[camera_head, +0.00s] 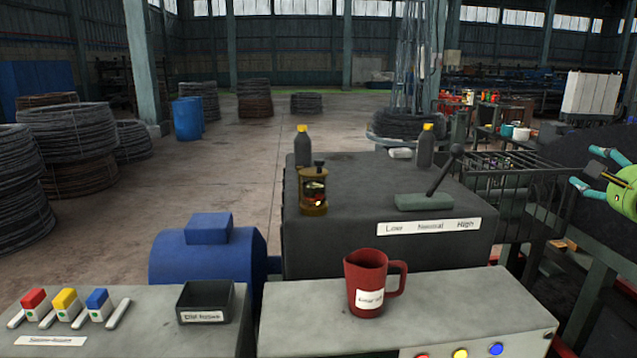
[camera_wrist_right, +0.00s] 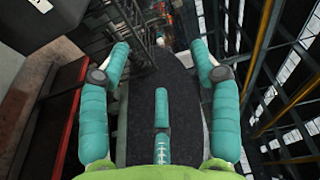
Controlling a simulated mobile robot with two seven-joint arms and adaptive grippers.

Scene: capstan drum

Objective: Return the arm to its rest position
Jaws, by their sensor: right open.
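My right gripper (camera_head: 582,168) shows at the right edge of the head view, with teal fingers and a green body. It is raised to the right of the dark machine housing, apart from it. My left gripper is not in view.
A gear lever (camera_head: 445,170) stands on the dark housing (camera_head: 390,255), with a brass oiler (camera_head: 313,190) and two dark bottles with yellow caps. A red mug (camera_head: 366,285) and a small black tray (camera_head: 206,302) stand on the front panels. A dark railing (camera_head: 520,200) is beside my right gripper.

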